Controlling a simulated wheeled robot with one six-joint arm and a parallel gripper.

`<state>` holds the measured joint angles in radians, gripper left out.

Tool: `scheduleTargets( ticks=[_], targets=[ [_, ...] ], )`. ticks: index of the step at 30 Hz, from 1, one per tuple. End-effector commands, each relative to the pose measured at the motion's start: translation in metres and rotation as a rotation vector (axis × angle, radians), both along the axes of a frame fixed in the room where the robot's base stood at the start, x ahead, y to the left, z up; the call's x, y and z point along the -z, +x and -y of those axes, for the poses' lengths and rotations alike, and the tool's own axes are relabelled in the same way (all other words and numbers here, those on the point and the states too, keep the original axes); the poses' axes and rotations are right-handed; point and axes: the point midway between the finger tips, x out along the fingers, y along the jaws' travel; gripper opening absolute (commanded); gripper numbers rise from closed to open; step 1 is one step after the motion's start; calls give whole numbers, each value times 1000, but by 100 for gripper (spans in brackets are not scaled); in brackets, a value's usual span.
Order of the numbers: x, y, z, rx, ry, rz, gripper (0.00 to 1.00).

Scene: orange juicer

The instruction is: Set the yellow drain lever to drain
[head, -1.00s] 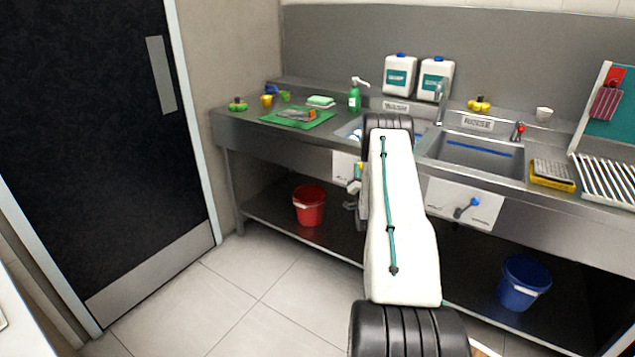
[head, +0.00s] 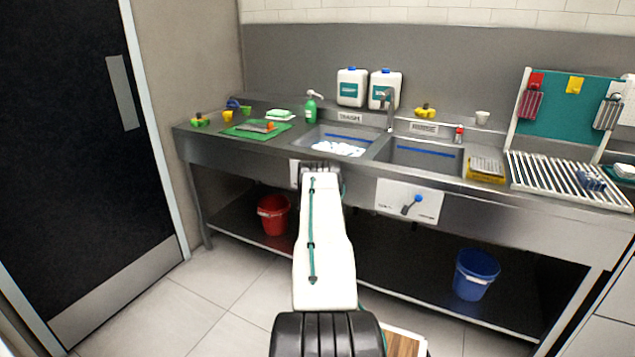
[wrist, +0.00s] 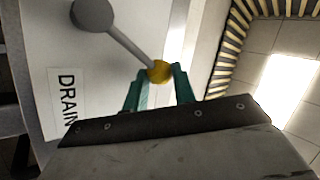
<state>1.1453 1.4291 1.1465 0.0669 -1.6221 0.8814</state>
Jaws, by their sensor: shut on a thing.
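The yellow drain lever shows in the wrist view as a grey arm running from a round grey hub (wrist: 92,14) to a yellow knob (wrist: 160,72). The knob lies between the teal fingertips of my gripper (wrist: 160,76), which is shut on it. The DRAIN label (wrist: 68,104) is on the white panel (wrist: 50,30), to the left of the knob and reading sideways. In the head view my arm hides the lever and my gripper; only an edge of its white panel (head: 295,173) shows under the left sink (head: 322,131).
A second white panel with a blue-knobbed lever (head: 411,205) is under the right sink (head: 425,172). A red bucket (head: 274,214) and a blue bucket (head: 475,274) stand on the lower shelf. A black door (head: 60,150) is at the left.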

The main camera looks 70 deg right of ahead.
Motion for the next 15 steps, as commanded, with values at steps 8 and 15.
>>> scheduleTargets(
  ticks=[8, 15],
  targets=[
    [7, -3, -2, 4, 8, -4, 49],
    [5, -2, -2, 2, 5, -3, 49]
  ],
)
